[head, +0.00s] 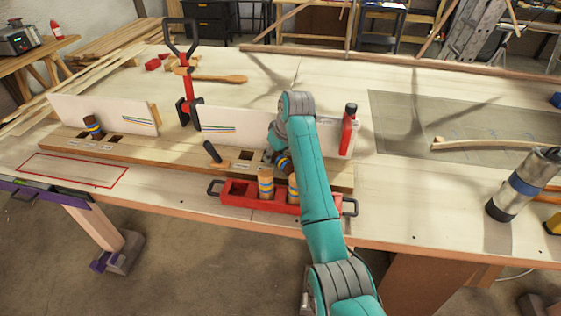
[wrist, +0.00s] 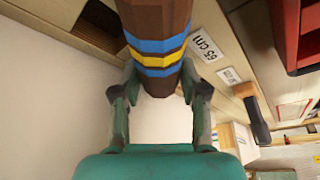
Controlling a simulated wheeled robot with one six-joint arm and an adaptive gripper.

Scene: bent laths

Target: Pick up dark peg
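The dark brown peg (wrist: 157,50) with blue and yellow bands runs up out of the wrist view between my fingers. My gripper (wrist: 160,75) has a fingertip against each side of it, near the end shown, and looks shut on it. In the head view the dark peg (head: 284,163) shows beside my arm, tilted, above the right part of the slotted board. Whether it touches the board is hidden. Another dark banded peg (head: 93,127) leans at the left end of the board.
A red tray (head: 238,197) with light banded pegs (head: 265,184) stands at the board's front. White panels (head: 229,130) rise behind the board. A black-handled tool (head: 213,153) stands on it, left of my gripper. A metal cylinder (head: 523,184) stands at right.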

